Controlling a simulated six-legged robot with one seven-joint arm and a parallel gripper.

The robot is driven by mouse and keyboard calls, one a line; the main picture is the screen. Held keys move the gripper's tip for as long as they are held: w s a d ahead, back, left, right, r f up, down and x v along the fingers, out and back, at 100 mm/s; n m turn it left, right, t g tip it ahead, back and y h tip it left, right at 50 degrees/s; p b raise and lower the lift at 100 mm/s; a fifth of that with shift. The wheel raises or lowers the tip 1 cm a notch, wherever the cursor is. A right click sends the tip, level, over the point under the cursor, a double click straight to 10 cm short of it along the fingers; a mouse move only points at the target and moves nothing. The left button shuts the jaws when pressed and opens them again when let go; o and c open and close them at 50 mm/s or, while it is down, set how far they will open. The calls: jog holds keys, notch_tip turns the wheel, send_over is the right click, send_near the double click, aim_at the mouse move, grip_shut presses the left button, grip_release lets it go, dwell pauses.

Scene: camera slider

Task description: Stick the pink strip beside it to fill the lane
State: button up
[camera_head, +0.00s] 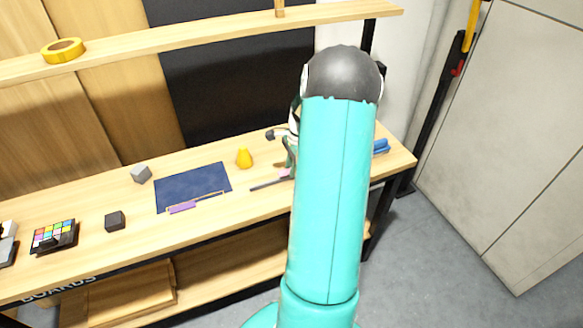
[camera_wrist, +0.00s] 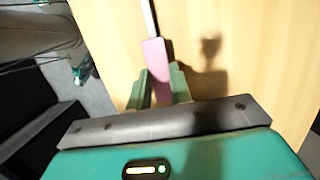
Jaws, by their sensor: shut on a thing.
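My gripper (camera_wrist: 159,90) is shut on the pink strip (camera_wrist: 156,60), which sticks out between the two green fingers in the wrist view. A thin grey bar lies in line with its far end; I cannot tell if they touch. In the head view my arm hides most of the gripper, and a bit of the pink strip (camera_head: 285,174) shows left of the arm, low over the table. A dark blue board (camera_head: 190,182) lies further left on the table. A purple strip (camera_head: 182,208) lies at its front edge, beside a thin outlined lane.
A yellow pear-shaped object (camera_head: 244,158) stands between the board and my arm. A grey cube (camera_head: 141,174), a dark cube (camera_head: 115,221) and a colour chart (camera_head: 54,237) lie to the left. A shelf with a yellow tape roll (camera_head: 63,50) runs above the table (camera_head: 90,195).

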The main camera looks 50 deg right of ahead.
aim_at(288, 171)
jog(key=shift+r, duration=0.25)
jog(key=shift+r, duration=0.35)
jog(key=shift+r, duration=1.15)
